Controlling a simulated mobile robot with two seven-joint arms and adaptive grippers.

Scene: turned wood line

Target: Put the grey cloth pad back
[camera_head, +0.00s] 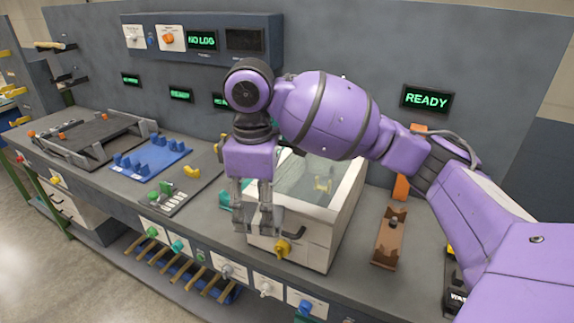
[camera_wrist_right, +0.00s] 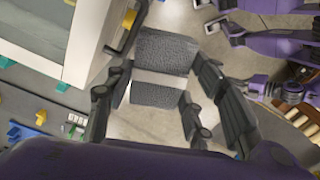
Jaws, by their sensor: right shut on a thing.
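My right gripper (camera_head: 252,222) hangs in front of the white glass-topped box, over the front part of the bench. In the right wrist view the right gripper (camera_wrist_right: 165,112) is shut on the grey cloth pad (camera_wrist_right: 165,53). The pad is speckled grey with a pale band across its middle, and it sits between the fingers with the floor behind it. In the head view the pad is hard to tell from the grey fingers. My left gripper is not seen in the head view.
The white box (camera_head: 308,242) has a dark handle and a yellow knob (camera_head: 283,248). A brown wooden holder (camera_head: 389,238) stands to its right. To its left are a blue tray (camera_head: 150,159) and a dark rack (camera_head: 90,139). Knobs line the bench front.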

